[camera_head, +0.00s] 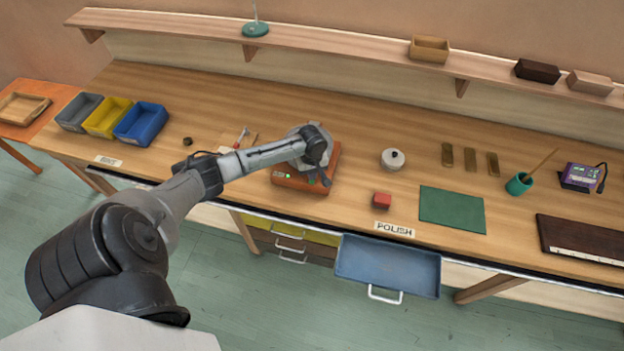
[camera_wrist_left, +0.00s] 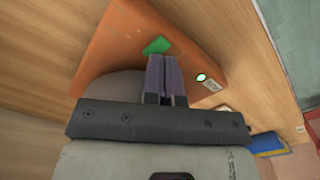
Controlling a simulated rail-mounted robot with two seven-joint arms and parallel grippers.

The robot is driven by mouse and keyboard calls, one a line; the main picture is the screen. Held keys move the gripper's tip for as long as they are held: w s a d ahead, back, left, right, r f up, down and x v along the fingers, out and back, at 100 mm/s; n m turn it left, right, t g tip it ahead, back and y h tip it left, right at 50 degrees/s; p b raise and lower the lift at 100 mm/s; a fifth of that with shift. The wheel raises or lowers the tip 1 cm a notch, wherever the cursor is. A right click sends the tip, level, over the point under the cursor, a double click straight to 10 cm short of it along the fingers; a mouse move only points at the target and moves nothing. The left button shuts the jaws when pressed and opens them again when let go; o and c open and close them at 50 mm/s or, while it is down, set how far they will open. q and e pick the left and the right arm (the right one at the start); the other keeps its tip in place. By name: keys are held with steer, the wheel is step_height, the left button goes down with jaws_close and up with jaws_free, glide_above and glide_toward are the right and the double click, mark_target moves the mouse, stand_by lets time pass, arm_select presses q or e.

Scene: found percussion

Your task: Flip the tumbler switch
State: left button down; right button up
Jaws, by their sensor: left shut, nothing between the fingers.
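An orange-brown box (camera_head: 287,180) stands on the workbench, mostly covered by my left arm in the head view. In the left wrist view the box (camera_wrist_left: 120,45) carries a green piece (camera_wrist_left: 157,45), which looks like the switch, and a lit green lamp (camera_wrist_left: 201,77) beside a small label plate. My left gripper (camera_head: 325,181) points down over the box. Its fingers (camera_wrist_left: 165,60) are shut and empty, with the tips right by the green piece. I cannot tell whether they touch it or which way the switch is set. My right gripper is not in view.
A green mat (camera_head: 452,209) lies farther right. Blue (camera_head: 142,123), yellow and grey bins stand left. A blue drawer (camera_head: 388,262) sticks out in front. A shelf (camera_head: 330,45) runs behind.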

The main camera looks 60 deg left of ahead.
arm_select(q)
steer(key=shift+f, duration=0.55)
stand_by(0.4)
steer(key=shift+f+b, duration=0.4)
steer(key=shift+f, duration=0.1)
steer(key=shift+f, duration=0.4)
stand_by(0.4)
steer(key=shift+r, duration=0.1)
step_height(320, 180, up, 7)
steer(key=p, duration=0.8)
stand_by(0.5)
stand_by(0.4)
